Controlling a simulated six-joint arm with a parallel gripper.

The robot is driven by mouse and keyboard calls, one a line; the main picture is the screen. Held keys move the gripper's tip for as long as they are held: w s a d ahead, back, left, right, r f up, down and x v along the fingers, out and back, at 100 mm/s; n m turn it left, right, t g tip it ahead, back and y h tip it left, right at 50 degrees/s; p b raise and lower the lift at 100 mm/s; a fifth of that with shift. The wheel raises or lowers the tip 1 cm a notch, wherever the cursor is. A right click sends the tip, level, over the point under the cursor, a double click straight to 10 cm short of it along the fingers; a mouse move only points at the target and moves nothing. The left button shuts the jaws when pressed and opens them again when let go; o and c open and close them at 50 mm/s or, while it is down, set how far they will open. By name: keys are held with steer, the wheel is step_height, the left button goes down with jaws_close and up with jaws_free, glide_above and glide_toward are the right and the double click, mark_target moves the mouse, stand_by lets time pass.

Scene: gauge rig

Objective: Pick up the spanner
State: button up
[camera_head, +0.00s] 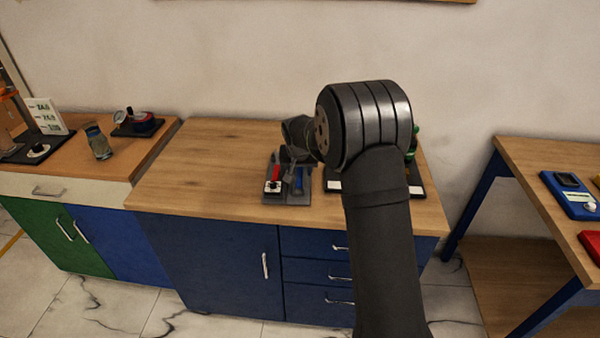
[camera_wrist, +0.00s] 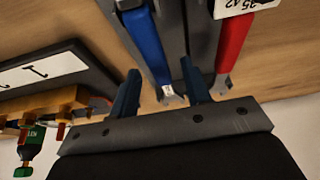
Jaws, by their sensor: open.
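A blue-handled spanner (camera_wrist: 147,38) with a forked metal end lies on the dark grey tray (camera_wrist: 178,28); it also shows small in the head view (camera_head: 298,181). My gripper (camera_wrist: 160,86) is open and empty. In the wrist view its two dark fingers stand either side of the spanner's forked end. I cannot tell how far above the spanner they are. A red-handled tool (camera_wrist: 233,38), also with a forked metal end, lies beside it, outside the fingers. In the head view my arm hides part of the bench.
A dark board with white labels (camera_wrist: 45,70) and brass and green fittings (camera_wrist: 30,145) lies left in the wrist view. The wooden bench (camera_head: 190,165) is clear left of the tray. A side table (camera_head: 540,165) holds a blue meter (camera_head: 570,195).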

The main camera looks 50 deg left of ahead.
steer(key=shift+f, duration=0.25)
stand_by(0.3)
jaws_close()
